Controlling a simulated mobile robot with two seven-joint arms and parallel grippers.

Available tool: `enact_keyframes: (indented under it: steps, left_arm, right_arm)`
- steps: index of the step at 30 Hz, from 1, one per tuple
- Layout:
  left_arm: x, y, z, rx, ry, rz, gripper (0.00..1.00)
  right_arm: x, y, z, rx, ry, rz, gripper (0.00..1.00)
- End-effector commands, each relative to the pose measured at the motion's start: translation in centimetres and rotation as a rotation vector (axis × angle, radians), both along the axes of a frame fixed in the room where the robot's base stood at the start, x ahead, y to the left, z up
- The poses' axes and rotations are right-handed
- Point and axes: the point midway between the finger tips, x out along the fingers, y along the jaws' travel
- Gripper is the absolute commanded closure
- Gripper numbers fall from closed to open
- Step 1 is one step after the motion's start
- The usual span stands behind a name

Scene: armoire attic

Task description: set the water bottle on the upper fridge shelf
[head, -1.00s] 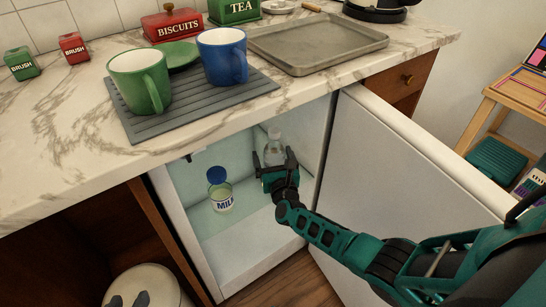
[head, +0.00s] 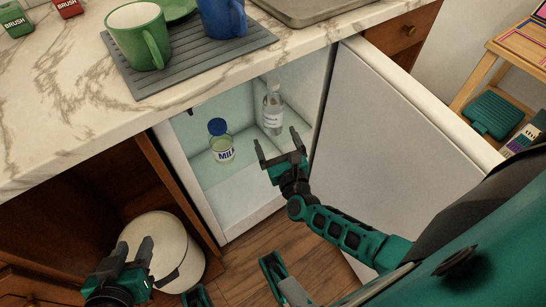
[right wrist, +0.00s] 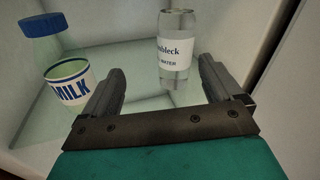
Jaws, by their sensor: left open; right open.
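The clear water bottle (head: 273,112) with a white label stands upright inside the open fridge, on a pale glass-like shelf, near the right wall. It also shows in the right wrist view (right wrist: 174,55), ahead of the fingers. My right gripper (head: 279,144) is open and empty, just in front of the bottle and apart from it. Its two fingers show in the right wrist view (right wrist: 160,90). My left gripper (head: 126,254) is open and empty at the lower left, in front of a cream round bin. The fridge shelf (head: 212,172) shows in front of the bottles.
A milk bottle (head: 220,142) with a blue cap stands left of the water bottle, also in the right wrist view (right wrist: 62,75). The fridge door (head: 400,130) stands open on the right. The cream bin (head: 165,235) is at lower left. The marble counter (head: 60,120) overhangs the fridge.

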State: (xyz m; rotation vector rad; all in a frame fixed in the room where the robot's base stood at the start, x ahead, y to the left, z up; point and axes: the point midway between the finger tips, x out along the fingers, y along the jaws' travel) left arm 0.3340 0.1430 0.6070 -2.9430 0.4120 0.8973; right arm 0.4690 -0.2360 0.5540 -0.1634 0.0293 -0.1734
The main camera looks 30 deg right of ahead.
Motion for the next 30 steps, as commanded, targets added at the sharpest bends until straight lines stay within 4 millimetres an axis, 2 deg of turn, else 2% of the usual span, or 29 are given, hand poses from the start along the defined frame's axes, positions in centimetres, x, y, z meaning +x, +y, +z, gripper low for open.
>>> enact_keyframes:
  steps: [5, 9, 15, 19, 24, 27, 30]
  left_arm:
    - [0.0, 0.0, 0.0, 0.0, 0.001, -0.001, 0.57]
    - [-0.1, 0.0, 0.0, 0.0, 0.003, -0.001, 0.57]
    - [-0.1, -0.1, 0.0, 0.0, 0.004, -0.002, 0.57]
    - [-0.1, -0.1, 0.0, -0.001, 0.004, -0.003, 0.57]
    - [-0.1, -0.1, 0.0, -0.001, 0.003, -0.003, 0.57]
    - [-0.1, -0.1, 0.0, -0.001, 0.003, -0.003, 0.57]
    - [-0.1, -0.1, 0.0, -0.001, 0.003, -0.003, 0.57]
  right_arm:
    - [-1.6, 4.5, 1.2, -0.455, 0.087, 0.208, 0.07]
    - [-3.4, 7.7, 2.2, -0.9, 0.114, 0.376, 0.07]
    - [-6.7, 10.5, 3.2, -1.566, 0.095, 0.581, 0.07]
    - [-8.9, 11.1, 3.9, -2.007, 0.057, 0.697, 0.07]
    - [-11.6, 10.7, 4.6, -2.518, -0.009, 0.833, 0.07]
    - [-12.6, 10.1, 5.0, -2.728, -0.043, 0.896, 0.07]
    - [-13.3, 9.6, 5.2, -2.859, -0.068, 0.937, 0.07]
